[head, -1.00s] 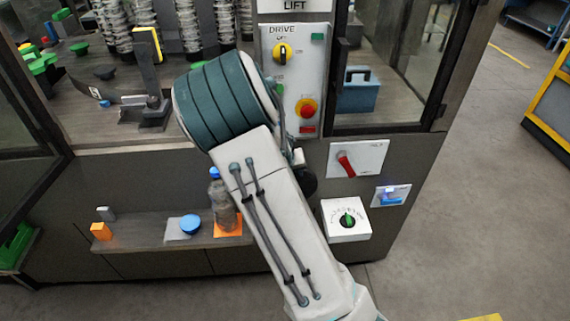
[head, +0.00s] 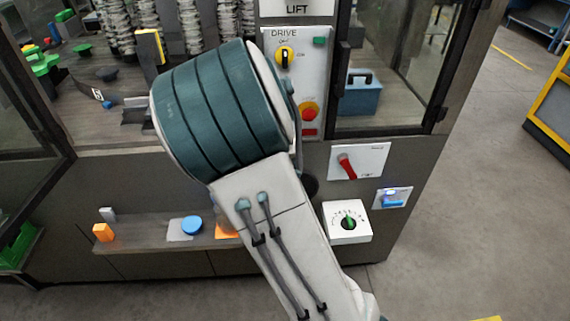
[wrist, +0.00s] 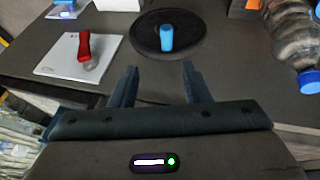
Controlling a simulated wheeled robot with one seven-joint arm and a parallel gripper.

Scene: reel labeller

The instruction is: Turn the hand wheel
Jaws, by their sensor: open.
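The hand wheel (wrist: 150,44) is a dark round disc with an upright blue handle (wrist: 166,38) on it, at the top middle of the wrist view. In the head view, only a dark edge of what looks like the wheel (head: 311,186) shows beside my arm, and the rest is hidden. My gripper (wrist: 159,72) is open and empty in the wrist view. Its two fingers point toward the wheel, with the blue handle roughly ahead of the gap. The fingertips appear short of the handle. The head view hides my gripper behind my arm.
A red-handled switch on a white plate (head: 346,164) is right of the wheel, above a white dial box (head: 348,221). A shelf (head: 143,234) holds a blue round piece (head: 191,225) and orange items.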

